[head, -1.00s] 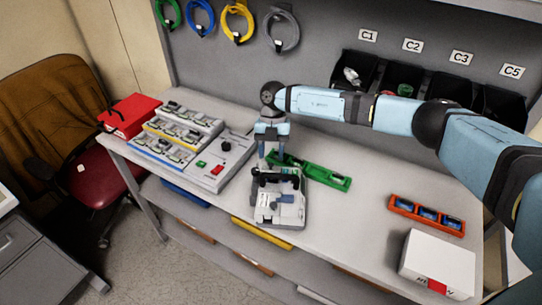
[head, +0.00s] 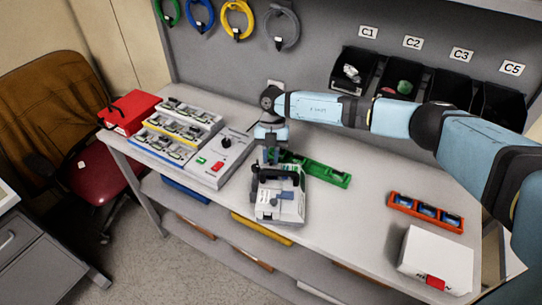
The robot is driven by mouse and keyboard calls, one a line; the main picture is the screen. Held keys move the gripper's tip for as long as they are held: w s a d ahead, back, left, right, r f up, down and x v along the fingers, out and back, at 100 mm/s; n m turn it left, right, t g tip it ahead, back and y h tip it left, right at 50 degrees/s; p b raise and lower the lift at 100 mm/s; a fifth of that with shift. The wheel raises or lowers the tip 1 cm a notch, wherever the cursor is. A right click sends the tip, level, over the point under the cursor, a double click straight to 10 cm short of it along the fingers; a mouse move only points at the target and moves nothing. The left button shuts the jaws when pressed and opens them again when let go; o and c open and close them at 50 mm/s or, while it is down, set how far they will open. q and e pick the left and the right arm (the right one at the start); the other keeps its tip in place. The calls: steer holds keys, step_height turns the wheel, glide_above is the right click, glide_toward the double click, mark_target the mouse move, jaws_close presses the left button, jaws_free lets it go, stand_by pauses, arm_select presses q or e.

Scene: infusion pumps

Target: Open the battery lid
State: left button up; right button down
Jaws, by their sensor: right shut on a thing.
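The infusion pump (head: 268,212), a pale grey device with a dark handle bar (head: 291,175) across its far side, is near the front edge of the workbench. My right gripper (head: 271,157) points down at the pump's far left side and is shut on a part of it. The fingertips are small and partly hidden, so I cannot make out the battery lid or whether it is open. My left gripper is not in view.
A green tray (head: 327,175) lies right behind the pump. A grey control box (head: 212,171) and racks of small parts stand to the left, with a red case (head: 130,112). An orange battery tray (head: 400,202) and white box (head: 436,255) are to the right.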

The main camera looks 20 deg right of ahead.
steer(key=w+g+y+b, duration=0.1)
steer(key=b, duration=0.1)
steer(key=w+d+g+y+b, duration=0.1)
steer(key=g+b, duration=0.1)
steer(key=b, duration=0.1)
steer(key=shift+g, duration=0.3)
steer(key=shift+w+d+g+y+b, duration=0.1)
steer(key=shift+w+g+y+b, duration=0.15)
steer(key=shift+g+b, duration=0.35)
steer(key=shift+w+d+r+g+y, duration=0.25)
steer(key=shift+g+y, duration=0.2)
steer(key=shift+g, duration=0.15)
steer(key=c, duration=1)
jaws_free()
step_height(320, 180, up, 20)
steer(key=shift+f, duration=0.1)
